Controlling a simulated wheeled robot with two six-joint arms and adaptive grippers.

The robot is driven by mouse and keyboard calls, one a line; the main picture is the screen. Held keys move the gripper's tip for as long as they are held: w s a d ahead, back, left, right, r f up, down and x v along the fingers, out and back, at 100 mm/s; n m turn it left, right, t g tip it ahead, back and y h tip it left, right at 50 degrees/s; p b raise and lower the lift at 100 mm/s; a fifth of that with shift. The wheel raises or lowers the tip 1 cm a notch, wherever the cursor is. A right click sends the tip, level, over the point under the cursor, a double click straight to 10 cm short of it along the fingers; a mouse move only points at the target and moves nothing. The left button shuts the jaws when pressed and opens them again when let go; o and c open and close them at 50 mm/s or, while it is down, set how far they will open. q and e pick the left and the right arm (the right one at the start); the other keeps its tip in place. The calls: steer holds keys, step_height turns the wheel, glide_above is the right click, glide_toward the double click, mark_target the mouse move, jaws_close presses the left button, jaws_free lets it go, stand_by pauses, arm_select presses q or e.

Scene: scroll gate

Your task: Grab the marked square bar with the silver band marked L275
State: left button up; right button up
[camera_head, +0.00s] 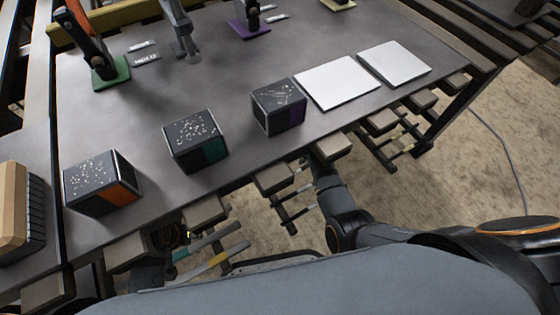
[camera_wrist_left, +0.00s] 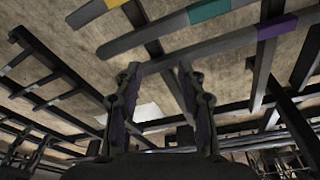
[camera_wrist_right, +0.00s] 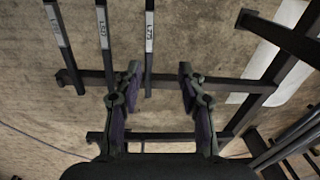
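Three dark square bars with silver bands hang side by side in the right wrist view: a left bar (camera_wrist_right: 62,45), a middle bar (camera_wrist_right: 104,45) and a right bar (camera_wrist_right: 149,62). Each band carries small print starting with L; I cannot read surely which is L275. My right gripper (camera_wrist_right: 158,72) is open and empty, with the right bar's lower end between the fingertips in the picture; whether it is within reach is unclear. My left gripper (camera_wrist_left: 159,68) is open and empty, below bars with a yellow band (camera_wrist_left: 115,3), teal band (camera_wrist_left: 208,10) and purple band (camera_wrist_left: 277,26).
The grey table (camera_head: 235,165) carries dark cubes with orange (camera_head: 102,182), teal (camera_head: 196,141) and purple (camera_head: 279,106) sides, and two white squares (camera_head: 340,82). My right arm reaches the table's front edge, beside hanging racks (camera_head: 285,195). Dark rack rails cross both wrist views.

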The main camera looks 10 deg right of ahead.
steer(key=g+b, duration=0.1)
steer(key=b, duration=0.2)
glide_above(295, 172)
steer(key=shift+m, duration=0.3)
step_height(295, 172, down, 5)
steer(key=shift+r, duration=0.1)
step_height(295, 172, down, 5)
steer(key=b, duration=0.2)
steer(key=shift+s+b, duration=0.1)
steer(key=shift+b, duration=0.3)
arm_select(q)
steer(key=f, duration=0.2)
steer(key=d+f+t, duration=0.1)
steer(key=f, duration=0.1)
steer(key=d+f+t+h, duration=0.1)
steer(key=f, duration=0.1)
steer(key=shift+w+d+f, duration=0.1)
steer(key=shift+f, duration=0.05)
arm_select(e)
steer(key=shift+f, duration=0.3)
steer(key=shift+r, duration=0.1)
jaws_close()
